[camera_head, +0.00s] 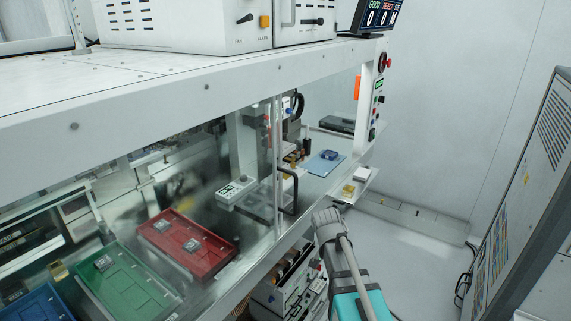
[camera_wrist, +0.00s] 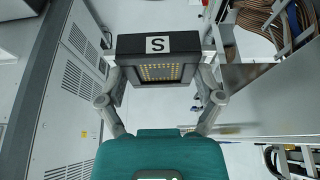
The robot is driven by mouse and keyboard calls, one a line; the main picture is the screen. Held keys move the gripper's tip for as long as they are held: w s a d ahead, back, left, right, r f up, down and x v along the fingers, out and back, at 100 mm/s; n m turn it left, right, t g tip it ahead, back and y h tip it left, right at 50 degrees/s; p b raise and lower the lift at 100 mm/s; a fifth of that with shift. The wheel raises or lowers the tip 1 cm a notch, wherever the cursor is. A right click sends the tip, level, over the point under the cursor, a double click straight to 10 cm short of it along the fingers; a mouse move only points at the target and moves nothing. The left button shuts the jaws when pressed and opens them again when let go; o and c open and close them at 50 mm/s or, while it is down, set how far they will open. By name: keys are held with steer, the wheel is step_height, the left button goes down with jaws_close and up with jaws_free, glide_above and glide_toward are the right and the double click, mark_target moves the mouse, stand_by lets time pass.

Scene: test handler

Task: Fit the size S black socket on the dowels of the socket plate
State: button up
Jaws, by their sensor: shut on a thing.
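The size S black socket (camera_wrist: 157,58) shows in the wrist view, with a white S label on its edge and a grid of gold contacts in its middle. My gripper (camera_wrist: 160,70) is shut on it, one finger at its left side and one at its right. In the head view my gripper (camera_head: 325,216) is in front of the machine's lower edge, over the aisle; the socket cannot be made out there. I cannot pick out the socket plate or its dowels for certain in either view.
A blue mat (camera_head: 327,164) with a dark blue piece lies inside the machine. A black door handle (camera_head: 294,190) stands near my gripper. Red (camera_head: 167,248) and green (camera_head: 130,284) trays lie behind the glass. The aisle floor is clear.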

steer(key=shift+f+b, duration=1.55)
steer(key=shift+f, duration=0.55)
steer(key=shift+s, duration=0.15)
